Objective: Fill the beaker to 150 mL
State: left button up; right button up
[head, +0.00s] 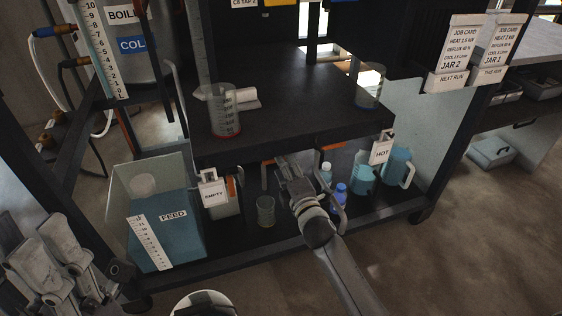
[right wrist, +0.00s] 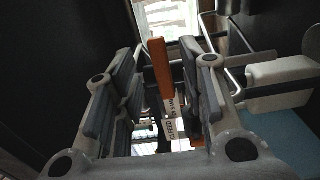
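A clear graduated beaker (head: 224,112) stands upright on the dark upper shelf (head: 300,119), with a reddish band at its base. I cannot read a liquid level in it. My right gripper (head: 286,168) is below the shelf's front edge. In the right wrist view my right gripper (right wrist: 167,95) is open, its fingers apart on either side of an orange lever (right wrist: 159,68). A label reading FEED (right wrist: 171,130) shows beyond the fingers. I cannot tell whether a finger touches the lever. My left gripper (head: 45,258) is at the lower left, open and empty.
A blue FEED tank (head: 165,232), an EMPTY-tagged container (head: 222,207), a small glass (head: 265,211), bottles (head: 340,194) and jugs (head: 398,166) with a HOT tag (head: 381,150) stand on the lower shelf. Another glass vessel (head: 369,87) stands at the upper shelf's right.

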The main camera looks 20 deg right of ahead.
jog(key=shift+w+b, duration=0.5)
jog(key=shift+w, duration=1.6)
grip_shut()
